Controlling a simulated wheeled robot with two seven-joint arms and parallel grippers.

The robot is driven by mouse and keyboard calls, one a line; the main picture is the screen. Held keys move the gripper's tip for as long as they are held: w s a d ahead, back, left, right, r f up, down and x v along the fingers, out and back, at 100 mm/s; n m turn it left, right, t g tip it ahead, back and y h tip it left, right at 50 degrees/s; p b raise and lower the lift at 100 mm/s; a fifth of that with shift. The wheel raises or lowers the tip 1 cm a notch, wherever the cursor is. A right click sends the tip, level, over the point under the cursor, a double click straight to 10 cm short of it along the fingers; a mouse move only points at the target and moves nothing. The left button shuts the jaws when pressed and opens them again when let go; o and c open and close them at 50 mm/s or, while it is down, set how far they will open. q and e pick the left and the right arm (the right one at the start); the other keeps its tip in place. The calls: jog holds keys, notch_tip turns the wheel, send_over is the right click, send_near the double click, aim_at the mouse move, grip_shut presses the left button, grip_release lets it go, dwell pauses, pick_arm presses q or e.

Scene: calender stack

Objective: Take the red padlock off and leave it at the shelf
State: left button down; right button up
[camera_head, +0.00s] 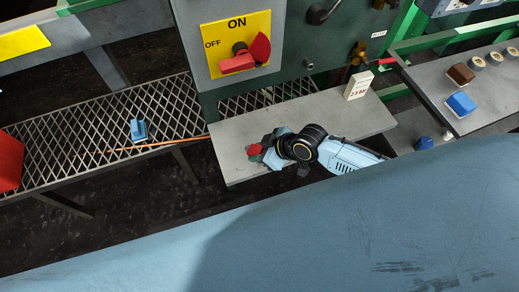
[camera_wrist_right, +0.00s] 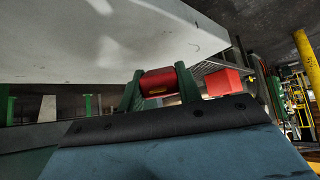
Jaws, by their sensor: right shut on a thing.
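My right gripper (camera_head: 258,151) comes in from the right over the near left part of the grey shelf (camera_head: 310,122). It is shut on the red padlock (camera_head: 254,150). In the right wrist view the red padlock (camera_wrist_right: 158,83) sits between the two green fingers, close to the pale shelf slab (camera_wrist_right: 110,40). I cannot tell whether the padlock touches the shelf. Its shackle is not clear. The yellow ON/OFF plate (camera_head: 238,30) on the grey cabinet carries a red switch handle (camera_head: 260,47) and a red block-like part (camera_head: 237,64). My left gripper is not in view.
A white tag or card (camera_head: 358,85) stands at the shelf's right back. A mesh walkway (camera_head: 80,125) with a small blue object (camera_head: 138,130) lies left. A red box (camera_head: 10,160) is at the far left. A side table (camera_head: 465,95) with several small items is right.

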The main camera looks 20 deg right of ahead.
jog(key=shift+f+b, duration=0.5)
jog(key=shift+f, duration=0.2)
jog(key=o, duration=1.5)
jog(key=shift+p+v, duration=3.3)
jog(key=shift+v, duration=0.25)
